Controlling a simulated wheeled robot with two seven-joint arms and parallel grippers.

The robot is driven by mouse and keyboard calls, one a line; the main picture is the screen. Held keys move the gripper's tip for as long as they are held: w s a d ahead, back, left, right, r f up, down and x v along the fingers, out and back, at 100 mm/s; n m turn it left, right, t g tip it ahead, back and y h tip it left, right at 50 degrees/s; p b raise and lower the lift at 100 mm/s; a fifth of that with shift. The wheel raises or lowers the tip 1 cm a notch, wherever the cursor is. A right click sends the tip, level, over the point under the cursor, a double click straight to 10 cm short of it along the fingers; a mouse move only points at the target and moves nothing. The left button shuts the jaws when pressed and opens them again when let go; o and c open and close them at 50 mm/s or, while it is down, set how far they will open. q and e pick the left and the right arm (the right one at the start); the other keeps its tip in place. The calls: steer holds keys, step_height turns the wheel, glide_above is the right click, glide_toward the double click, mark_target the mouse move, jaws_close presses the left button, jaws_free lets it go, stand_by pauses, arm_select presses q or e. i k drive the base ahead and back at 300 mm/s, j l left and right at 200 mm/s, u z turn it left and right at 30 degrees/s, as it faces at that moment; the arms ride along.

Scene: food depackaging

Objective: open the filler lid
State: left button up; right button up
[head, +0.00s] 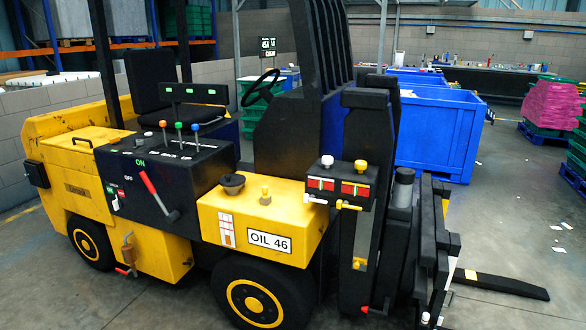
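A yellow and black forklift truck fills the left and middle of the head view. Its yellow tank (285,233) carries the label "OIL 46". On the tank top sits a round black cap (232,181), seated, with a wider base below it. A small yellow fitting (265,195) stands beside it to the right. Neither is marked as the filler lid; I cannot tell which it is for certain. A flat yellow cover (82,140) with a dark handle lies shut on the rear body. Neither of my grippers is in view.
A red lever (152,186) and several coloured-knob levers rise from the black console (160,165). A gauge box (340,185) with small yellow-handled valves stands right of the tank. The fork (500,284) sticks out low at right. Blue crates (432,135) stand behind; the right floor is mostly clear.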

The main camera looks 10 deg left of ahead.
mark_target(229, 181)
steer(key=i+j+z, duration=0.2)
steer(key=i+j, duration=0.3)
steer(key=i+j+z, duration=0.15)
steer(key=i+j, duration=0.3)
steer(key=j, duration=0.25)
steer(key=j+z, duration=0.2)
steer(key=j, duration=0.6)
steer(key=j+z, duration=0.2)
steer(key=j, duration=0.6)
steer(key=k+j+z, duration=0.2)
steer(key=j, duration=0.6)
steer(key=i+j, duration=0.05)
steer(key=i, duration=0.05)
